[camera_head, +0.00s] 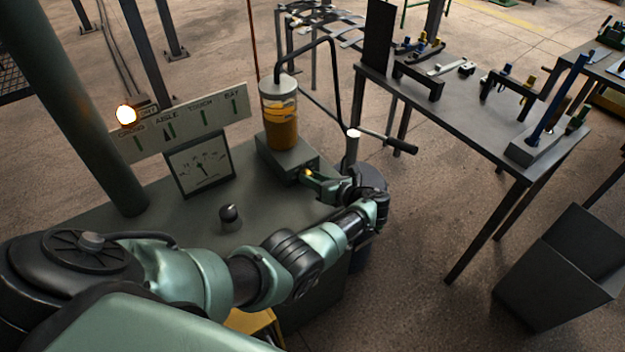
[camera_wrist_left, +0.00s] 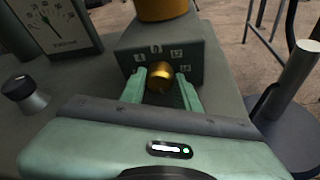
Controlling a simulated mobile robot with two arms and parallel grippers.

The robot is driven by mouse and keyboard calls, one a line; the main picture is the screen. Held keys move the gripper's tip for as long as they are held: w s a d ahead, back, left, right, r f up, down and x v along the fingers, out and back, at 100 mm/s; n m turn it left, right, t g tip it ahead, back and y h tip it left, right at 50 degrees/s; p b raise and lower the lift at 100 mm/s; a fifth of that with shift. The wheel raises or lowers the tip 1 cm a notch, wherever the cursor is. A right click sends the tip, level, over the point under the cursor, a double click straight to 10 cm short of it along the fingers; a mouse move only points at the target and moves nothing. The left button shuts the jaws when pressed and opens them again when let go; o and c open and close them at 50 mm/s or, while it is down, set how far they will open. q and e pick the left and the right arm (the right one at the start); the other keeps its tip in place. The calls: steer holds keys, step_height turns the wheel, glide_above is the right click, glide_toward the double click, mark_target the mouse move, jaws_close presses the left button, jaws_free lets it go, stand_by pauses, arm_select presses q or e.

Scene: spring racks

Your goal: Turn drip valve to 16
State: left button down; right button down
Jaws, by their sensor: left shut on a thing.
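The drip valve is a brass knob (camera_wrist_left: 159,77) on the front of a grey block (camera_head: 287,157). The block's face carries number plates, including 8, 12 and what looks like 4 and 16. An amber-filled glass cylinder (camera_head: 280,115) stands on the block. My left gripper (camera_wrist_left: 160,88) is shut on the brass knob, with one green finger on each side of it. In the head view the left gripper (camera_head: 309,177) reaches the block's front from the right. The knob's pointer mark cannot be made out. My right gripper is not in view.
A dial gauge (camera_head: 201,163) and a black knob (camera_head: 230,213) are on the grey bench (camera_head: 180,205). A label board (camera_head: 190,122) stands behind. A handled post (camera_head: 353,145) rises close to my left wrist. A tool table (camera_head: 470,115) is at right.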

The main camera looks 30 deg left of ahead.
arm_select(q)
steer(key=shift+w+a+m+g+y, duration=0.1)
steer(key=shift+a+m+g+y, duration=0.05)
steer(key=shift+m+g+y, duration=0.2)
steer(key=shift+m+b, duration=0.25)
steer(key=shift+b, duration=0.05)
steer(key=c, duration=1.3)
jaws_free()
steer(key=shift+a, duration=0.1)
steer(key=shift+f, duration=0.1)
steer(key=v, duration=0.7)
steer(key=shift+d+r+p, duration=0.2)
steer(key=shift+d+p, duration=0.1)
steer(key=shift+d, duration=0.1)
